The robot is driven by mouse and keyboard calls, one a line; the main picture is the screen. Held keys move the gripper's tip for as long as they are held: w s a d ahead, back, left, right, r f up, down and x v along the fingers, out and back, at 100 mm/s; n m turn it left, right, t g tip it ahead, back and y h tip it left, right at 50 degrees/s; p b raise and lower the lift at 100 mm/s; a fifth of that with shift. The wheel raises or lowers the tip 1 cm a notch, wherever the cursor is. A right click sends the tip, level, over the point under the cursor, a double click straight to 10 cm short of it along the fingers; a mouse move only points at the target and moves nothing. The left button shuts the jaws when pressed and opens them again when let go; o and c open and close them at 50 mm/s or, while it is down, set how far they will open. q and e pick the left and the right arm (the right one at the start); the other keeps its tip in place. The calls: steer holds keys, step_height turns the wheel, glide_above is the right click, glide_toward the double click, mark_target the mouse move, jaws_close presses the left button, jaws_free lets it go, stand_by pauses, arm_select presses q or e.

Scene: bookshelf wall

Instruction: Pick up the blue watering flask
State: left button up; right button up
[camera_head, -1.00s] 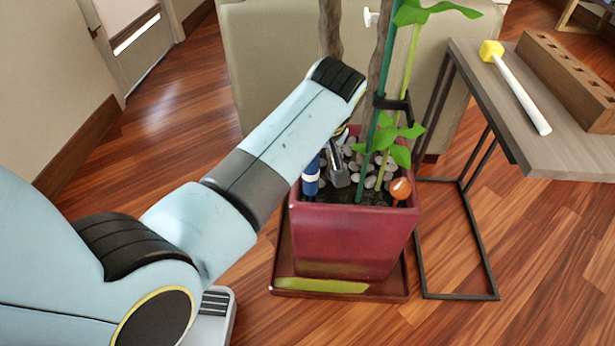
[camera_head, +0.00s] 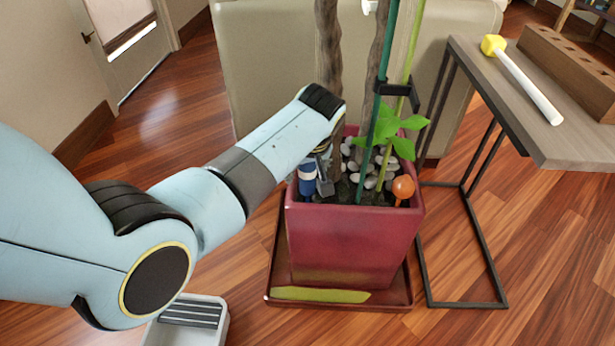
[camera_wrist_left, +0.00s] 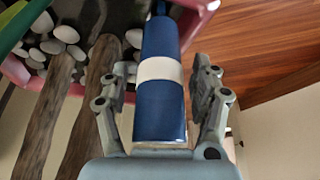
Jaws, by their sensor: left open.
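The blue watering flask (camera_head: 307,178), with a white band, stands in the left side of a red square planter (camera_head: 352,236). In the left wrist view the flask (camera_wrist_left: 160,100) lies between the two fingers of my left gripper (camera_wrist_left: 165,95). The fingers are apart, one on each side, with a visible gap on each. In the head view my left gripper (camera_head: 322,165) is at the planter's left inner side, right beside the flask and partly hidden by my arm. My right gripper is not in view.
Plant stems, a green stake (camera_head: 377,110) and leaves rise from the planter's middle. Pebbles and an orange ball-topped peg (camera_head: 403,188) are in it. A side table (camera_head: 575,145) with a yellow-and-white mallet (camera_head: 522,80) stands at right. A beige cabinet (camera_head: 270,60) is behind.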

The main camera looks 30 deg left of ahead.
arm_select(q)
steer(key=shift+c, duration=0.4)
steer(key=c, duration=1.2)
steer(key=shift+r, duration=0.1)
